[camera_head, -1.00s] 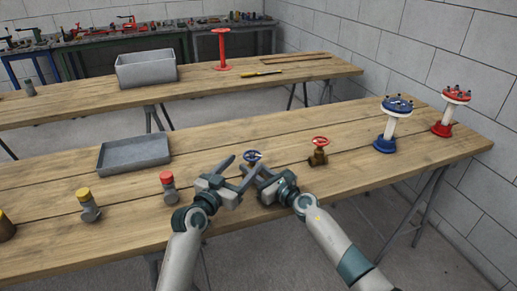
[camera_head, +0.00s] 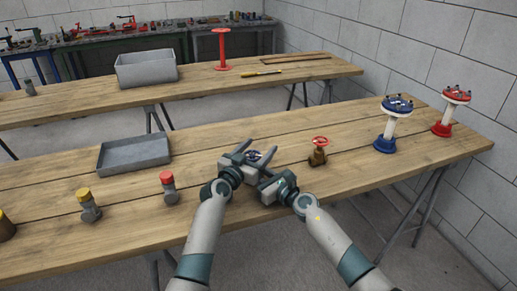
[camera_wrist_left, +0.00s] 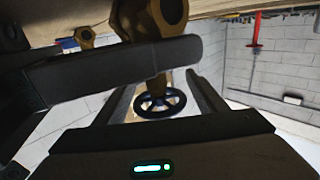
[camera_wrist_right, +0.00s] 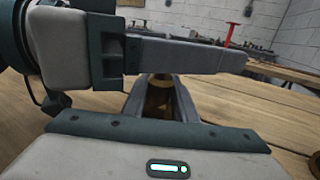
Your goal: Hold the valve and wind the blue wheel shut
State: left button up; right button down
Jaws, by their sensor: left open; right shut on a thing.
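The brass valve with the blue wheel (camera_head: 253,155) stands on the near bench, partly hidden by my grippers. In the left wrist view its wheel (camera_wrist_left: 160,103) looks dark and lies between the fingers, with the brass body (camera_wrist_left: 155,18) above it. My left gripper (camera_head: 258,149) is open, its fingers on either side of the wheel; contact cannot be told. My right gripper (camera_head: 262,172) is shut on the valve's brass body, which shows between its fingers in the right wrist view (camera_wrist_right: 158,97). A grey finger crosses in front of the valve in both wrist views.
A red-wheeled brass valve (camera_head: 318,152) stands just right of my grippers. A red-capped fitting (camera_head: 168,188) and a grey tray (camera_head: 135,152) are to the left. Blue (camera_head: 386,143) and red (camera_head: 443,128) wheel stands are at the right end.

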pick_arm(q)
jog(key=c, duration=1.1)
jog(key=shift+d+r+m+g+h, duration=0.2)
jog(key=shift+m+g+h, duration=0.1)
jog(key=shift+h, duration=0.1)
